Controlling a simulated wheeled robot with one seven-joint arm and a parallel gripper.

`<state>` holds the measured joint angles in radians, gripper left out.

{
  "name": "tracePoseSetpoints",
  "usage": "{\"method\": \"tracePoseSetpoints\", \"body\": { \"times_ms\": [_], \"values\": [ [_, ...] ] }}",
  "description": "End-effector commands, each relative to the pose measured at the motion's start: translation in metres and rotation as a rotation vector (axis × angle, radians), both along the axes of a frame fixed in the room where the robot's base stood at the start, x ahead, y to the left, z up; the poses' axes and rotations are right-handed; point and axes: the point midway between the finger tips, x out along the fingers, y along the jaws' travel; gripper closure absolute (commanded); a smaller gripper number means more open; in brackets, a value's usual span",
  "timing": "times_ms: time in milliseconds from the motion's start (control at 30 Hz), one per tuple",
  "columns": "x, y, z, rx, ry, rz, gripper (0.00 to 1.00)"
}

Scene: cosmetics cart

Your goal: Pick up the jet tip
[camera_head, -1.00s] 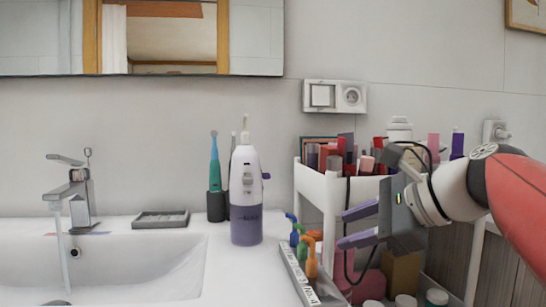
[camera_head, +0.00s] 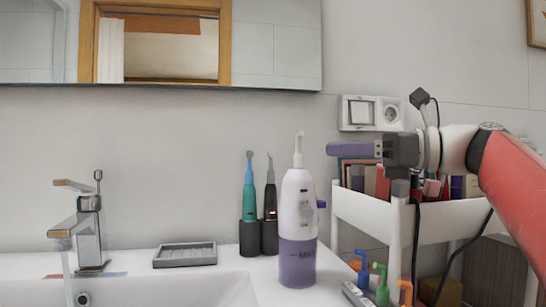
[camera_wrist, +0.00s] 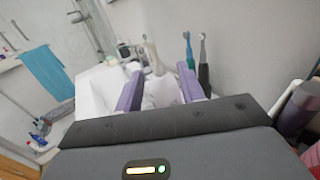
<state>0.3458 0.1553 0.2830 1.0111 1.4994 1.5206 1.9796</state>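Several small coloured jet tips stand in a grey labelled rack (camera_head: 357,296) at the bottom of the head view. A green jet tip (camera_head: 381,286) and an orange jet tip (camera_head: 405,291) show, with blue and another orange behind. A white jet tip (camera_head: 298,150) tops the white and purple water flosser (camera_head: 298,225) on the counter. My gripper (camera_head: 335,149) is above and behind the rack, level with the flosser's tip and to its right. In the wrist view its purple fingers (camera_wrist: 160,82) are apart and empty; the flosser (camera_wrist: 153,58) appears beyond them.
Teal (camera_head: 249,190) and dark (camera_head: 270,192) brushes stand left of the flosser. A white cart (camera_head: 375,215) full of cosmetics lies under my gripper. The sink (camera_head: 190,290), tap (camera_head: 88,235) and soap dish (camera_head: 185,255) are at left. The air between gripper and flosser is clear.

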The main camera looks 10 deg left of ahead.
Motion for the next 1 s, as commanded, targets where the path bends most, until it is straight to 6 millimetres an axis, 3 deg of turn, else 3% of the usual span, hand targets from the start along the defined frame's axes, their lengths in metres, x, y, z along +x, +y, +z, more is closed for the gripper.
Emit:
{"method": "tracePoseSetpoints", "body": {
  "times_ms": [167, 633, 967, 1000],
  "values": [
    [0.001, 0.01, 0.001, 0.005, 0.003, 0.004, 0.61],
    [0.001, 0.071, -0.005, 0.002, 0.003, 0.004, 0.61],
    [0.002, 0.079, -0.005, 0.002, 0.002, 0.001, 0.61],
    [0.002, 0.078, -0.005, 0.002, 0.002, 0.001, 0.66]
  ]
}}
